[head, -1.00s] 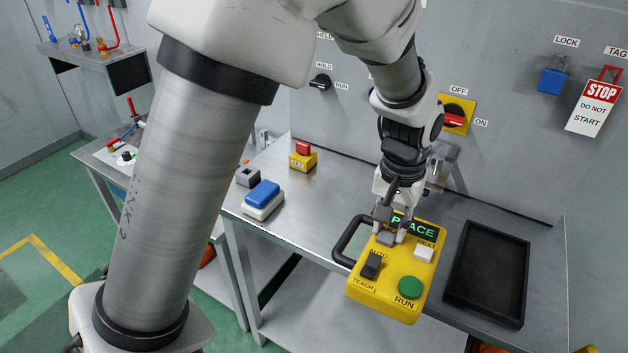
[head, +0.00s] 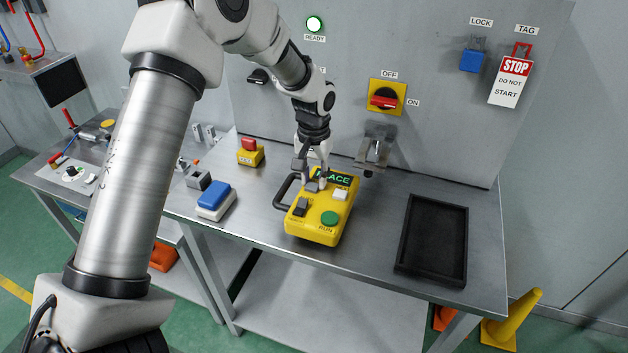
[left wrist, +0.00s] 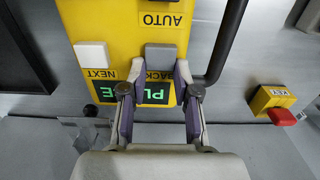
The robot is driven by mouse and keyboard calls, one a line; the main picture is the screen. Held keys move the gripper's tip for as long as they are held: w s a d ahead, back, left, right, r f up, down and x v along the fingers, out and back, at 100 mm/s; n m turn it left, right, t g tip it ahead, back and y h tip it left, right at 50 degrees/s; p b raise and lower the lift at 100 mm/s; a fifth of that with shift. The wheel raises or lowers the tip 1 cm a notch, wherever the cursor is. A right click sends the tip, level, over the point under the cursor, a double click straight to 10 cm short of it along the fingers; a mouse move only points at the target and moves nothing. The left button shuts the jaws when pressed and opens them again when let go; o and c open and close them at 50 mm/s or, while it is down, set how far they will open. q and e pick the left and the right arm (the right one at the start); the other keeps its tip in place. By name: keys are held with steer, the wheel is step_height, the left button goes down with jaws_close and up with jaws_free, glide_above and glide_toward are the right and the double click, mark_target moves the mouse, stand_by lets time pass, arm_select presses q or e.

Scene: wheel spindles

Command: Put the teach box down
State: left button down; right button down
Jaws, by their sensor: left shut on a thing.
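The yellow teach box (head: 318,222) has a black side handle, a green RUN button, a white NEXT button, a dark AUTO/TEACH switch and a lit display. My left gripper (head: 313,186) is shut on a small grey block on the box's face, near the display. The left wrist view shows the fingers (left wrist: 160,72) on either side of this block, by the BACK label, with the box (left wrist: 112,45) below them. The box is over the front part of the steel table (head: 375,245); I cannot tell whether its underside touches. My right gripper is not in view.
A black tray (head: 433,240) lies to the right on the table. A blue-and-white block (head: 215,201), a grey block (head: 198,178) and a yellow box with a red button (head: 250,152) stand to the left. Bare tabletop separates teach box and tray.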

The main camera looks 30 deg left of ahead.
arm_select(q)
step_height(320, 180, down, 2)
steer(key=shift+s+f+p, duration=0.1)
steer(key=shift+p, duration=0.35)
steer(key=shift+f, duration=0.25)
steer(key=c, duration=0.9)
jaws_free()
steer(key=shift+o, duration=0.2)
step_height(320, 180, up, 12)
steer(key=b, duration=0.3)
